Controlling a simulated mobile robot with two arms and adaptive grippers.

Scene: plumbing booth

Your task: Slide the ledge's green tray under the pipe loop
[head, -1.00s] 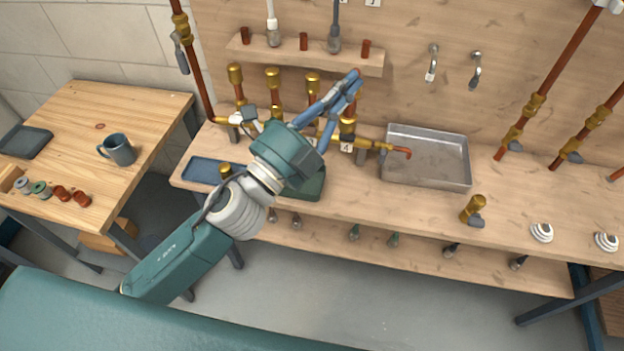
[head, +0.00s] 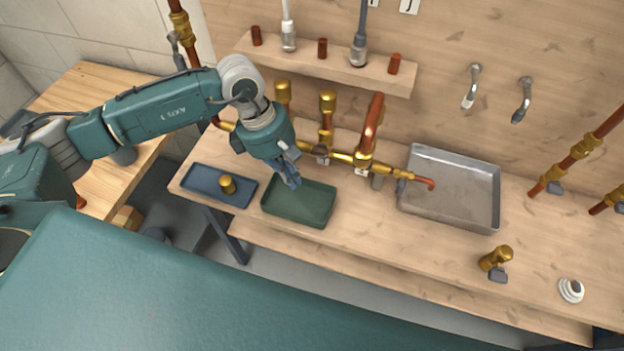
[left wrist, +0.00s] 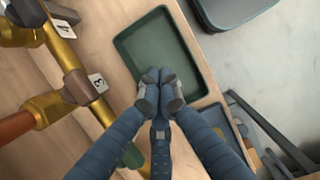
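The green tray (head: 300,207) lies flat on the wooden ledge, right of a blue tray; it also shows in the left wrist view (left wrist: 150,45). The copper pipe loop (head: 372,125) rises from the brass pipework behind and right of the tray. My left gripper (head: 292,180) points down over the tray's back edge. In the left wrist view its fingertips (left wrist: 159,84) are together and overlap one end of the tray. I see nothing between them, and whether they touch the tray is unclear. My right gripper is not in view.
A brass fitting (head: 494,258) stands near the front edge. The ledge between the green tray and the basin is mostly clear.

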